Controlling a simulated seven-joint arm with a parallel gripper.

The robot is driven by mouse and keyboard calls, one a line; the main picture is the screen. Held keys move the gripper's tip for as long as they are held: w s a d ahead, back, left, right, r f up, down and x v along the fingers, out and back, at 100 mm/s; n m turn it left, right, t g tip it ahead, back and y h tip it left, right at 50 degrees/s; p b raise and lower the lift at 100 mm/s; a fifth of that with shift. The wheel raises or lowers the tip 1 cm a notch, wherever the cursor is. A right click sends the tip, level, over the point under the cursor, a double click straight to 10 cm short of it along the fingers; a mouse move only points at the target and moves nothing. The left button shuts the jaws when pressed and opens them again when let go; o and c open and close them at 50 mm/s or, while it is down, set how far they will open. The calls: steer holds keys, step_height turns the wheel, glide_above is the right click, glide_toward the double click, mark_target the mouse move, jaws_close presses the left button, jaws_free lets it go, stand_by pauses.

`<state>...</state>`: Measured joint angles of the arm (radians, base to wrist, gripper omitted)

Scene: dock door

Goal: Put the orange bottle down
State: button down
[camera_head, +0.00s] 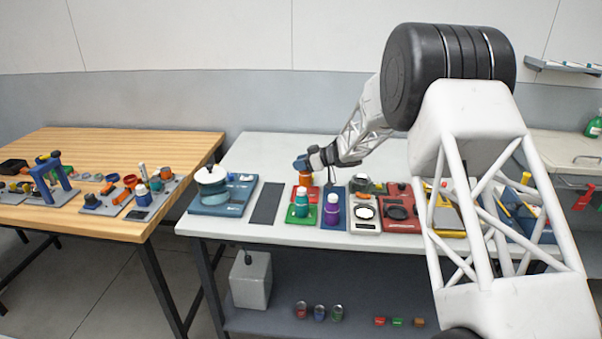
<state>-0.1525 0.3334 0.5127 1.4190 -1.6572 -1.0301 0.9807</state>
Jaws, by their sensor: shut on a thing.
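The arm reaches in from the right.
A teal bottle (302,204) on a green pad (289,217) stands just in front. A purple bottle (333,209) on a blue pad (334,226) is to its right. A dark empty-looking pad (266,204) lies to the left. Devices (397,205) crowd the right side.

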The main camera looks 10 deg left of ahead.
mark_target(301, 172)
steer(key=shift+f, duration=1.85)
steer(key=shift+f, duration=0.1)
steer(key=c, duration=0.8)
jaws_free()
steer(key=shift+v, duration=0.9)
steer(key=v, duration=1)
steer(key=shift+s+d, duration=0.1)
steer(key=shift+d, duration=0.05)
